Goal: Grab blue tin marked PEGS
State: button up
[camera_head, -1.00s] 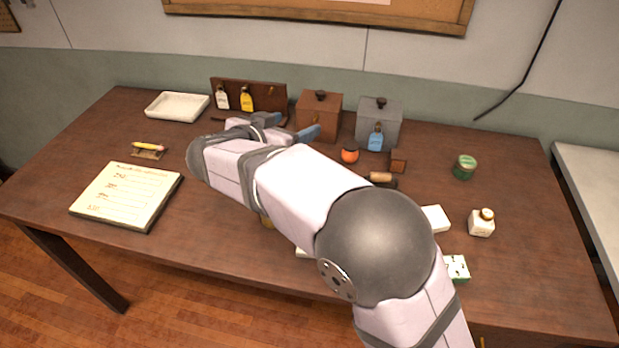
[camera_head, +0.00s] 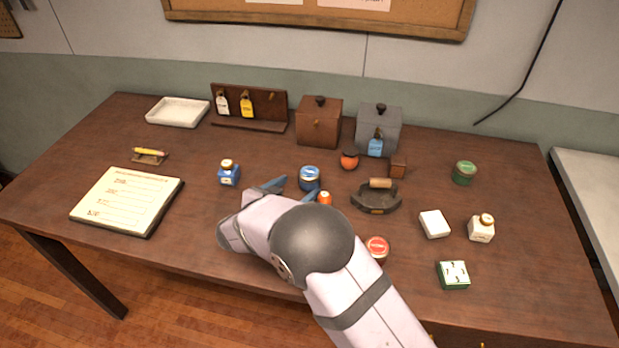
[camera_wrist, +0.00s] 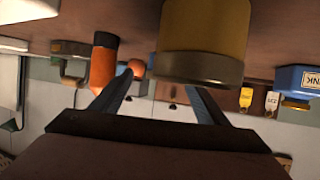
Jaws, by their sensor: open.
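A round blue tin (camera_head: 310,178) with a dark lid stands upright near the middle of the table; its marking is too small to read. My gripper (camera_head: 291,188) is open, low over the table just in front and to the left of the tin. In the inverted wrist view, a yellow, brass-rimmed cylinder (camera_wrist: 203,40) looms large beyond and between my open fingers (camera_wrist: 158,88). I cannot make out the blue tin clearly there. In the head view my arm hides the table area in front of the tin.
An orange bottle (camera_head: 325,198) stands close in front of the tin. A blue ink bottle (camera_head: 229,174) is to the left. A dark tray with a wooden handle (camera_head: 376,200) and a red-lidded tin (camera_head: 377,248) are to the right. Boxes (camera_head: 319,122) stand behind.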

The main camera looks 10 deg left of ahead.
aim_at(304, 182)
jog(key=shift+p+x, duration=0.95)
jog(key=shift+x, duration=2.35)
jog(key=shift+a+f, duration=0.1)
jog(key=shift+a, duration=0.1)
jog(key=c, duration=1.2)
